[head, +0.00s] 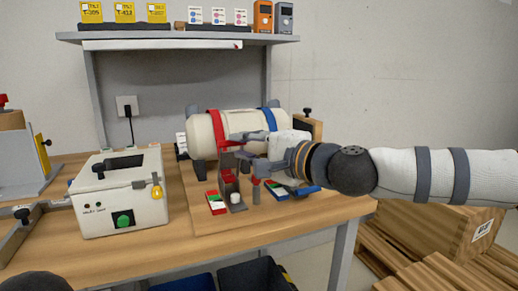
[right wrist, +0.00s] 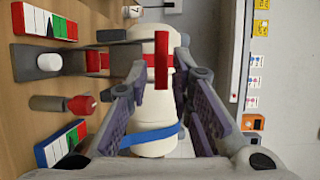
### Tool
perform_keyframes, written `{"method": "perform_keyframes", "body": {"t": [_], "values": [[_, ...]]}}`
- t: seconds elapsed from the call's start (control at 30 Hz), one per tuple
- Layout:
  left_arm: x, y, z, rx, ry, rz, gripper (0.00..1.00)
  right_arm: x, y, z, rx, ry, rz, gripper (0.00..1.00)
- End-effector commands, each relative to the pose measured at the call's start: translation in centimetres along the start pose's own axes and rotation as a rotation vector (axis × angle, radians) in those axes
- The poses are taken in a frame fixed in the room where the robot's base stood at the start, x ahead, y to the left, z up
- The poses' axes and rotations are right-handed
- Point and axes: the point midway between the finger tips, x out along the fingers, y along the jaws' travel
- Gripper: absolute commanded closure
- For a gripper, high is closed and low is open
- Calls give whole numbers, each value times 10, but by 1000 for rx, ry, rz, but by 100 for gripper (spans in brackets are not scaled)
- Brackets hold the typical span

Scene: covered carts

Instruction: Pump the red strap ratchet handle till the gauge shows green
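A cream cylinder (head: 203,135) lies on a cradle, with a red strap (head: 215,125) and a blue strap (head: 273,122) across it. The red strap's ratchet (head: 229,181) stands in front of it, with a white knob (right wrist: 48,62). Its red handle bar (right wrist: 162,58) shows in the right wrist view. My right gripper (head: 250,143) is open at the handle, and the bar lies between its fingertips (right wrist: 161,66) with gaps visible on both sides. The red-edged gauge (head: 216,203) has red, white and green parts; its reading is too small to tell. My left gripper is out of view.
A blue-edged gauge (right wrist: 60,145) and a red-capped grey post (right wrist: 80,105) sit close to my right gripper. A white box (head: 120,200) with a green button stands at left. A shelf (head: 180,40) hangs behind. Dark bins and a wooden crate (head: 450,230) are below.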

Motion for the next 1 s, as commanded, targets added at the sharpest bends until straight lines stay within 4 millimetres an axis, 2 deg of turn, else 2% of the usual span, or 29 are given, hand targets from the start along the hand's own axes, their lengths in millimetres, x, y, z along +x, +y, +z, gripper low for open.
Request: {"method": "perform_keyframes", "body": {"t": [0.1,0.3,0.43,0.67,0.73,0.77,0.87,0.9,0.97,1.0], "values": [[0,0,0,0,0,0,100,-34,-2,-1,0,1,-3,79],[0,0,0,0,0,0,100,-71,-1,0,-1,1,-2,79],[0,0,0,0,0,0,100,-78,-1,0,0,0,-2,79],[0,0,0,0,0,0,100,-78,0,1,-1,-1,-1,79],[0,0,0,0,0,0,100,-75,16,6,-3,-11,31,79],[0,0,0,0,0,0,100,-73,32,13,-6,-21,63,79],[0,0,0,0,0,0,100,-71,136,51,-28,-88,264,79],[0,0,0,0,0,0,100,-81,191,73,-43,-130,373,79],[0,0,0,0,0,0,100,-108,272,106,-74,-198,541,79],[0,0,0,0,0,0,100,-135,320,127,-98,-247,649,79]]}}
